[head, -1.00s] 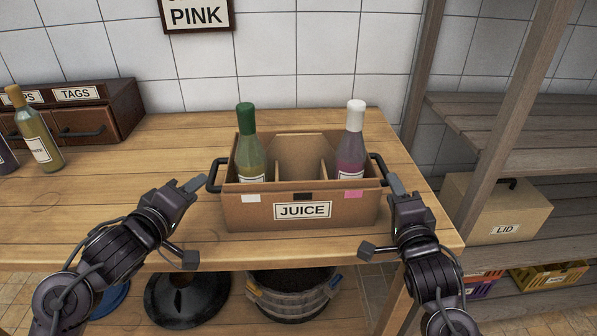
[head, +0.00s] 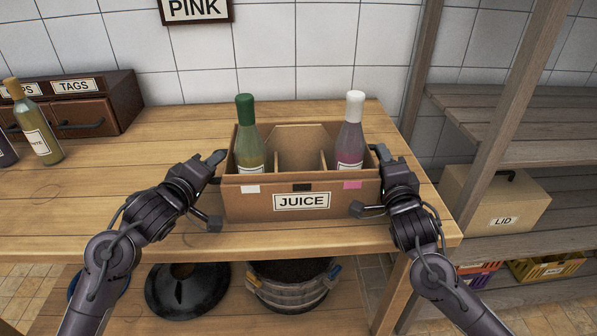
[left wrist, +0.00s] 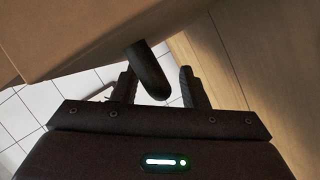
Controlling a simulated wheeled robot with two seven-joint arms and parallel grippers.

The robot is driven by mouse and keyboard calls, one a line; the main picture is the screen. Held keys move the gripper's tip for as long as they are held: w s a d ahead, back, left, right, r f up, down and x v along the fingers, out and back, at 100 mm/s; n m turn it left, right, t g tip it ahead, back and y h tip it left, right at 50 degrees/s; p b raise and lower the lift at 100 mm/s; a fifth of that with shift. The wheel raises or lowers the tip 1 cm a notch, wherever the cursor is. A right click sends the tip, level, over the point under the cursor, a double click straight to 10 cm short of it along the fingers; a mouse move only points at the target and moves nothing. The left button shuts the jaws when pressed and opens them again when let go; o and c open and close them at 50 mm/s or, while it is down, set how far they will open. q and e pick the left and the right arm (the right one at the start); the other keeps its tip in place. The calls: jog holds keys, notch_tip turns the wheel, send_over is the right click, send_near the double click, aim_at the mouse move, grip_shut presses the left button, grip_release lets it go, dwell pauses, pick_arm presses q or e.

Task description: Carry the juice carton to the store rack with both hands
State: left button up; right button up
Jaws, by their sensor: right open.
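The brown juice carton (head: 245,205) stands on the wooden table, its JUICE label facing me. A green-capped bottle (head: 249,140) is in its left part and a white-capped bottle with purple contents (head: 350,140) in its right part. My left gripper (head: 214,190) is at the carton's left side. In the left wrist view its open fingers (left wrist: 158,88) stand on either side of the dark handle (left wrist: 147,70), with gaps visible. My right gripper (head: 369,182) is open at the right side, covering most of that handle. The wooden store rack (head: 500,115) is at the right.
A lidded box marked LID (head: 492,200) and small crates (head: 545,267) occupy the rack's lower levels; the upper shelf looks bare. A rack post (head: 505,120) stands in front. Drawers (head: 85,110) and bottles (head: 40,135) are at the table's left. A tub (head: 292,290) is below.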

pick_arm(q)
jog(key=shift+w, duration=0.15)
pick_arm(e)
jog(key=shift+w, duration=0.15)
pick_arm(q)
jog(key=shift+c, duration=0.3)
pick_arm(e)
jog(key=shift+c, duration=0.3)
pick_arm(q)
grip_shut()
pick_arm(e)
grip_shut()
pick_arm(q)
jog(key=shift+r, duration=0.35)
pick_arm(e)
jog(key=shift+r, duration=0.35)
